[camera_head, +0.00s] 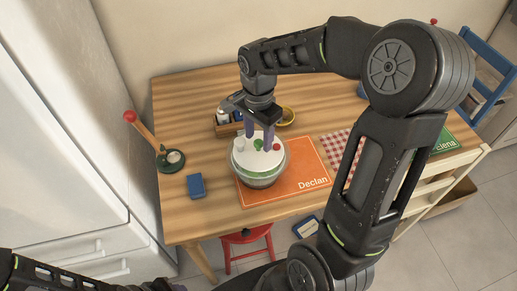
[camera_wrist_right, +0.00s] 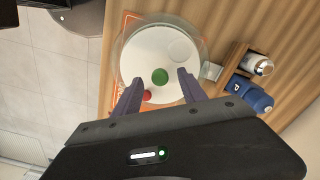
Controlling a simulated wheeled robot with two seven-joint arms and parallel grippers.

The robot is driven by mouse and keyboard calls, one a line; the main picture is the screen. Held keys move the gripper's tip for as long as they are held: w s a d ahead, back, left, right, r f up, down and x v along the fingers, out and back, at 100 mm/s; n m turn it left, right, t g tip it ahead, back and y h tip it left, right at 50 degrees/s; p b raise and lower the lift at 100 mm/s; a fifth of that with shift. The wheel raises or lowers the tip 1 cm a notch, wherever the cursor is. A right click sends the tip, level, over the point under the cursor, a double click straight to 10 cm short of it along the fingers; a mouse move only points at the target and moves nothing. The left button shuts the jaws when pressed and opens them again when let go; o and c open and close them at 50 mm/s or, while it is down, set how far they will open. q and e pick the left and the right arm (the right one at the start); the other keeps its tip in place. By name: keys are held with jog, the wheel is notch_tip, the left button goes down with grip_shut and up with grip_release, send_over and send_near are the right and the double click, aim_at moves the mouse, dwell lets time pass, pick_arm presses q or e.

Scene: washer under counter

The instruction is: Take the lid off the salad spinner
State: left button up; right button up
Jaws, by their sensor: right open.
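The salad spinner (camera_head: 261,181) is a clear bowl with a white lid (camera_head: 245,160), standing on an orange placemat marked Declan (camera_head: 305,169). The lid has a green knob (camera_wrist_right: 160,76) in its middle and a smaller red button (camera_wrist_right: 147,96) near its edge. The lid sits on the bowl. My right gripper (camera_head: 259,137) is above the lid, pointing down. In the wrist view my right gripper (camera_wrist_right: 156,84) is open, with one finger on each side of the green knob and apart from it. Of my left arm, only dark links show at the bottom left; its gripper is out of view.
A blue box (camera_head: 196,186) lies to the left, near a green stand with a red-tipped handle (camera_head: 169,159). The table's back left is clear.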

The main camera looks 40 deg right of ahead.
jog(key=shift+f, duration=0.4)
grip_shut()
dwell(0.6)
dwell(0.9)
